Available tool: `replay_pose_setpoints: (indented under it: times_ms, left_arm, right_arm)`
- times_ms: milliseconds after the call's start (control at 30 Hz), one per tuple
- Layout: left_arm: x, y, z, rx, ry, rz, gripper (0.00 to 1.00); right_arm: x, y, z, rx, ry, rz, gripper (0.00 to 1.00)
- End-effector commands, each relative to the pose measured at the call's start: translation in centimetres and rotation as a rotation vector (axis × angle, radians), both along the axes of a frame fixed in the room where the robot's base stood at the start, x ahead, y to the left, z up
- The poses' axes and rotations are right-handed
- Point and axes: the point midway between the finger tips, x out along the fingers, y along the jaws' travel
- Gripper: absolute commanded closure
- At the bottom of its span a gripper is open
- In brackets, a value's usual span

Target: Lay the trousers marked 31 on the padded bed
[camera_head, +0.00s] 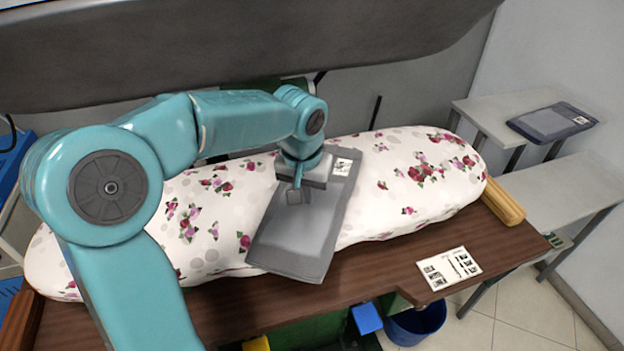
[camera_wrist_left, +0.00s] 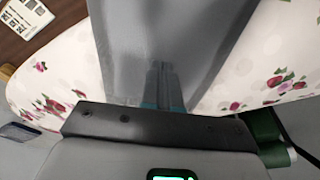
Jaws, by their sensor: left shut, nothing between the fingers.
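Grey folded trousers (camera_head: 300,237) lie across the floral padded bed (camera_head: 405,190), with their lower end hanging toward the wooden front edge. A white tag shows at their upper end, but I cannot read its number. My left gripper (camera_head: 294,196) is just over the trousers' middle, shut with nothing between its fingers. In the left wrist view the shut fingers (camera_wrist_left: 160,85) point at the grey cloth (camera_wrist_left: 165,35); I cannot tell whether they touch it. Another dark grey folded garment (camera_head: 552,122) with a white tag lies on the shelf at the right. My right gripper is out of view.
A large grey press lid (camera_head: 250,45) hangs over the back of the bed. A white printed card (camera_head: 448,268) lies on the brown wooden table (camera_head: 385,275). Pale stepped shelves (camera_head: 545,195) stand at the right. A blue bin (camera_head: 415,322) is below the table.

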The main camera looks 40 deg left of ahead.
Motion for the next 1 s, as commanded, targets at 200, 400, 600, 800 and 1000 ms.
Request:
replay_pose_setpoints:
  times_ms: [200, 400, 600, 800, 1000]
  left_arm:
    - [3.4, 1.8, 0.1, -0.001, 0.001, 0.001, 1.00]
    - [3.4, 1.8, -1.7, 0.000, 0.000, 0.000, 1.00]
    - [3.3, 1.8, -1.9, -0.002, 0.004, 0.000, 1.00]
    - [3.2, 1.7, -2.1, -0.004, 0.009, -0.001, 1.00]
    - [3.1, 1.6, -2.2, -0.005, 0.013, -0.001, 1.00]
  right_arm:
    - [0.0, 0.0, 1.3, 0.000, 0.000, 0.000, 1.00]
    - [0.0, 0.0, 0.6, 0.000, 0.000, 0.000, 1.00]
    - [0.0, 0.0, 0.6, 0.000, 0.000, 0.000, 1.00]
    - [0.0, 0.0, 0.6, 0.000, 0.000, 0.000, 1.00]
    - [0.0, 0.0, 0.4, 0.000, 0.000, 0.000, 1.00]
